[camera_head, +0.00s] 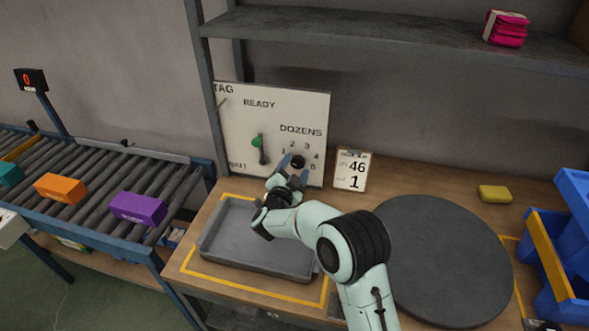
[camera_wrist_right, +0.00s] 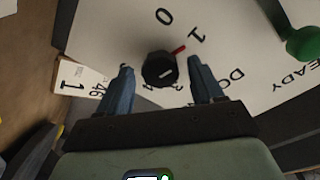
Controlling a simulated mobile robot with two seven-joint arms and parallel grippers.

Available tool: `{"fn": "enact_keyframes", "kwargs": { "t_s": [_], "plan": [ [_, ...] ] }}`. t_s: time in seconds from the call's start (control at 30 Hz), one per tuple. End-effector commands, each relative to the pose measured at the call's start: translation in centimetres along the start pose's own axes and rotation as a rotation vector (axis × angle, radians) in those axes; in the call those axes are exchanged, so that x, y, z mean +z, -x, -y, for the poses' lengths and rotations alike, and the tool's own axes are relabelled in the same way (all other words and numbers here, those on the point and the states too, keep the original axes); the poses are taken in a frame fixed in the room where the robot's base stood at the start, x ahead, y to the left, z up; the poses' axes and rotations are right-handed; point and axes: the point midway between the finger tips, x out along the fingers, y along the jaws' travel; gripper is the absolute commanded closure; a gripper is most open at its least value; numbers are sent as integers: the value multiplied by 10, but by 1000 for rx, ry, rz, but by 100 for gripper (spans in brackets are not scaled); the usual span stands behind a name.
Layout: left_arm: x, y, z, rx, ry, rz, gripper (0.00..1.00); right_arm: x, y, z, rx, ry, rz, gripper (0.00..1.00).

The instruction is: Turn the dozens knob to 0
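The dozens knob is a small black knob (camera_head: 298,162) on the white panel (camera_head: 235,120), below the word DOZENS. In the right wrist view the knob (camera_wrist_right: 158,70) shows with a red pointer aimed close to the numeral 1; the 0 lies beside the 1, farther round the dial. My right gripper (camera_head: 293,168) is at the panel in front of the knob. In the right wrist view my right gripper (camera_wrist_right: 160,66) is open, one finger on each side of the knob, with gaps visible. Part of the dial is hidden by the fingers. My left gripper is not in view.
A green-tipped lever (camera_head: 258,145) sits left of the dial. A number card (camera_head: 351,171) stands right of the panel. Below are a grey tray (camera_head: 222,252) and a round dark turntable (camera_head: 440,250). A roller conveyor with boxes is at left, blue bins (camera_head: 572,205) at right.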

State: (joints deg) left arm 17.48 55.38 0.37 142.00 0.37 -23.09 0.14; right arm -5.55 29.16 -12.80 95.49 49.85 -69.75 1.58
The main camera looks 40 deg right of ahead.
Motion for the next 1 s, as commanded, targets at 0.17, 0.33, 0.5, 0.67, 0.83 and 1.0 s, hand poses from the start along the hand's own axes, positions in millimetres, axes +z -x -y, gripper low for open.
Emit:
{"fn": "enact_keyframes", "kwargs": {
  "t_s": [0.17, 0.33, 0.5, 0.67, 0.83, 1.0],
  "plan": [
    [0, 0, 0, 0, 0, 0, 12, 0, 0, 0, 0, 0, 0, 85],
    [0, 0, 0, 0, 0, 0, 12, 0, 0, 0, -1, 5, 0, 85],
    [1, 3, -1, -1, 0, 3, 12, 0, 1, 1, -3, 43, -3, 85],
    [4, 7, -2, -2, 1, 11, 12, -1, 1, 1, -7, 128, -7, 85],
    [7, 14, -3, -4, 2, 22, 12, -1, 1, 0, -14, 265, -15, 85],
    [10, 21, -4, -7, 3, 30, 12, -1, 1, 0, -22, 421, -22, 85]
  ]
}}
